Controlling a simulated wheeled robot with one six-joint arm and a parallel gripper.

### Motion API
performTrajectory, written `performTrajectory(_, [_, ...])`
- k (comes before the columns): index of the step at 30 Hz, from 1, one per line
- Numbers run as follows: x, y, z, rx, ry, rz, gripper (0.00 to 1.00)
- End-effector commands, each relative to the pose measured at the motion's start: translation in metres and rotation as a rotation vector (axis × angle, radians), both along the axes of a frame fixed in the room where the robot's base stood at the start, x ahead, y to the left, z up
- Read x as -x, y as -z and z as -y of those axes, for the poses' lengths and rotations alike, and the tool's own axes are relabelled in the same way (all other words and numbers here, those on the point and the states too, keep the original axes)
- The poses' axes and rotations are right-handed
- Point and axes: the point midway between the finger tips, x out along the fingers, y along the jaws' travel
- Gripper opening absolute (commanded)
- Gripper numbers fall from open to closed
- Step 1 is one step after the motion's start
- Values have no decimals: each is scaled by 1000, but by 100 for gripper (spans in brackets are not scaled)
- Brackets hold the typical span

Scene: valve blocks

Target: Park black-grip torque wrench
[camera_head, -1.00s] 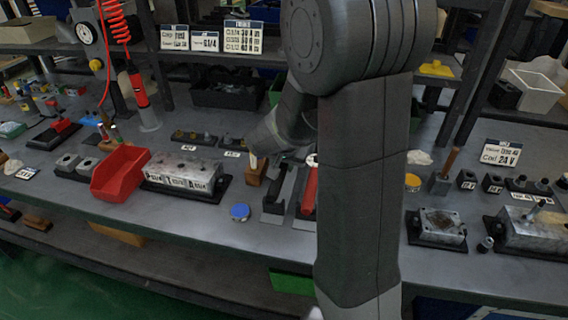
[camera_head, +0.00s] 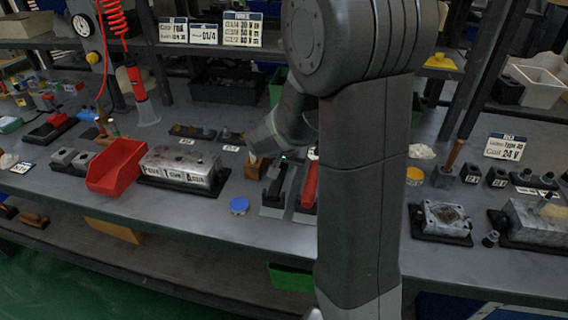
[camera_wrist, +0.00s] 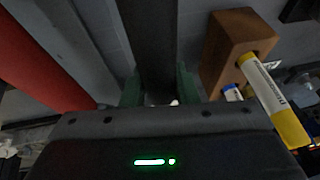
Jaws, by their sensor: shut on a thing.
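My gripper (camera_wrist: 158,90) shows two green-edged fingers in the wrist view, shut on a black bar, the black-grip torque wrench (camera_wrist: 150,40), which runs between them toward the top edge. Its far end is out of that view. In the head view the black wrench (camera_head: 275,182) is a dark shape over a grey plate (camera_head: 271,212), just below my wrist; the fingers are mostly hidden there. I cannot tell whether the wrench touches the plate. A red-handled tool (camera_head: 309,186) lies just to its right, partly hidden by my arm; a large red shape (camera_wrist: 40,60) fills the wrist view's left.
A wooden block (camera_wrist: 226,45) holding a yellow-and-white marker (camera_wrist: 268,95) stands close to my gripper. The bench front around the lid is clear.

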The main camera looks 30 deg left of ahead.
Motion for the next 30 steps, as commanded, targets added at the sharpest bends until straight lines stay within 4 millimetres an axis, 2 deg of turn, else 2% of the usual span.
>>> performTrajectory(8, [0, 0, -1, -1, 0, 2, 0])
performTrajectory(9, [0, 0, -1, -1, 0, 2, 29])
performTrajectory(12, [0, 0, 0, -1, 0, 2, 49])
performTrajectory(13, [0, 0, 0, -1, 0, 1, 52])
performTrajectory(23, [1, -1, 1, 1, 0, -1, 52])
performTrajectory(26, [3, -9, 2, 0, 0, 1, 52])
performTrajectory(30, [10, -30, 7, -4, -1, 2, 52])
